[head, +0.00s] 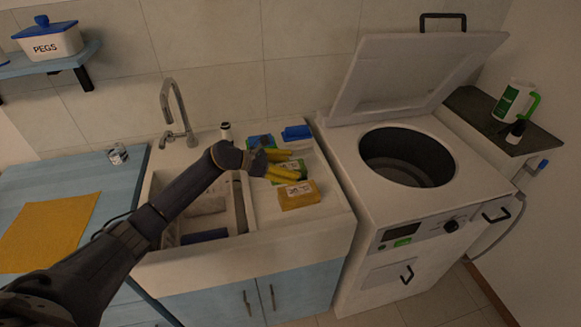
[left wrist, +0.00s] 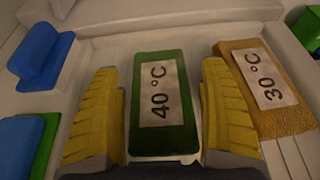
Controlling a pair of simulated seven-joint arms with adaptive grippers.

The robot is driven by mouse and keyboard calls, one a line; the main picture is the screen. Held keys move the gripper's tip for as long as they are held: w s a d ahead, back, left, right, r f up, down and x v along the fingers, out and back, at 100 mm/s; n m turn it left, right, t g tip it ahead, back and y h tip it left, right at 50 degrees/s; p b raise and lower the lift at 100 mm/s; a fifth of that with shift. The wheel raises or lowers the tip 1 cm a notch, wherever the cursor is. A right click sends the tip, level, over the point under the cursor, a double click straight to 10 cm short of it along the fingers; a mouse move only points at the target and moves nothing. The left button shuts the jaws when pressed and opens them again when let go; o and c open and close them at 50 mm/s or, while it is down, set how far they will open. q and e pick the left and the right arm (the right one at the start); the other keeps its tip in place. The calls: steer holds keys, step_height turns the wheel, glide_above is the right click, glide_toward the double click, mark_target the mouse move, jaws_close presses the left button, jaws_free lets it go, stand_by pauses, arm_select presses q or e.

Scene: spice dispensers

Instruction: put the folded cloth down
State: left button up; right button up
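A green folded cloth with a "40 °C" label (left wrist: 160,105) lies flat on the sink's drainboard; in the head view, it (head: 296,165) is partly hidden by my fingers. My left gripper (left wrist: 162,105) has its two yellow fingers apart, one along each side of this cloth. Narrow strips of drainboard show between the fingers and the cloth. In the head view, my left gripper (head: 281,163) reaches over the drainboard from the left. My right gripper is not in view.
A blue block-like item (head: 297,133) and a blue-green item (head: 260,141) sit at the back of the drainboard. The tap (head: 178,110) stands behind the basin. An open-lidded washing machine (head: 345,165) is at right. A flat yellow cloth (head: 45,232) lies on the left counter.

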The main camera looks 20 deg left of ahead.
arm_select(q)
steer(key=shift+a+r, duration=0.15)
steer(key=shift+r, duration=0.05)
steer(key=v, duration=1.1)
steer(key=shift+s+a+r, duration=0.1)
steer(key=shift+s+a, duration=0.15)
steer(key=shift+s, duration=0.05)
